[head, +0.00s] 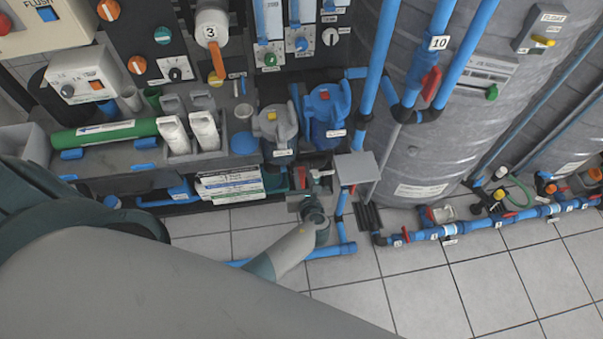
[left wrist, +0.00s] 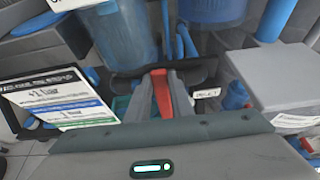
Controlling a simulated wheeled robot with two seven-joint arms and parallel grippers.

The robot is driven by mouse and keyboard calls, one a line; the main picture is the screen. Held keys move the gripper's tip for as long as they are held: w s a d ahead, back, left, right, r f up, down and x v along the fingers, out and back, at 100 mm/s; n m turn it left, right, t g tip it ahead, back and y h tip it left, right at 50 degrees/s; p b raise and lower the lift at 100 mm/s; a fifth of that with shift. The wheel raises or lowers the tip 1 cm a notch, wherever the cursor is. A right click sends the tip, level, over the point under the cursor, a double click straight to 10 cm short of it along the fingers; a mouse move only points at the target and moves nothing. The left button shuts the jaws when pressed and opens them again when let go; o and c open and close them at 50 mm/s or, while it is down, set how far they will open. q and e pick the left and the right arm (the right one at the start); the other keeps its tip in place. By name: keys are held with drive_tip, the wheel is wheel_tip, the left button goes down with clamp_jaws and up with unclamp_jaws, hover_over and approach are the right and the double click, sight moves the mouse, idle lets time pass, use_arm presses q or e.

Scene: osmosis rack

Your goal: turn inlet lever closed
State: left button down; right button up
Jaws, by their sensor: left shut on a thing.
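The inlet lever is a red handle (left wrist: 161,92) in the left wrist view, upright in the picture between the two grey fingers. A small tag (left wrist: 207,93), which seems to read INLET, is just right of it. My left gripper (left wrist: 163,100) is shut on the lever. My right gripper is in neither view.
A grey box (head: 356,168) stands close right of the left gripper. Blue-topped (head: 328,105) and grey-topped (head: 276,122) filter housings are behind it. A printed sign (head: 230,185) is to the left. Blue pipes (head: 480,225) run low to the right; tiled floor (head: 420,290) is clear in front.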

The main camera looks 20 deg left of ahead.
use_arm(q)
drive_tip(key=c, duration=1.6)
unclamp_jaws()
drive_tip(key=shift+o, duration=0.2)
drive_tip(key=shift+d, duration=0.1)
drive_tip(key=shift+s+d+r+p, duration=0.25)
drive_tip(key=shift+s+r+p, duration=0.05)
drive_tip(key=shift+s+p, duration=0.15)
drive_tip(key=p+v, duration=0.7)
drive_tip(key=v, duration=0.9)
drive_tip(key=shift+f, duration=0.15)
